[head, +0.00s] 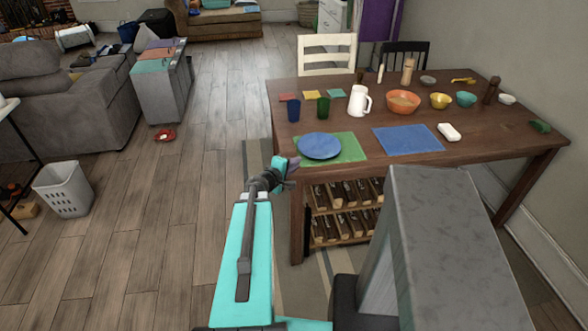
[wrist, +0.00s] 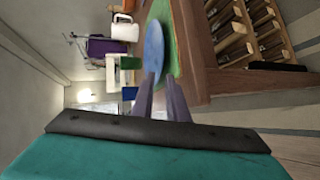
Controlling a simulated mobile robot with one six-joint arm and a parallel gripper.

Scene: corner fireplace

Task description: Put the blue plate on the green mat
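The blue plate (head: 320,146) is over the left part of the green mat (head: 353,153), at the table's near left corner. It looks level; I cannot tell whether it rests on the mat or is just above it. My gripper (head: 296,161) is at the plate's near left rim. In the wrist view, the two fingers (wrist: 157,76) lie close together with the rim of the plate (wrist: 154,48) between their tips, and the green mat (wrist: 168,45) shows beyond. The exact contact at the rim is small and partly hidden by the fingers.
A blue mat (head: 407,139) lies to the right. A blue cup (head: 293,110), a green cup (head: 323,108), a white pitcher (head: 358,101) and an orange bowl (head: 403,103) stand behind. A bottle rack (head: 345,222) is under the table.

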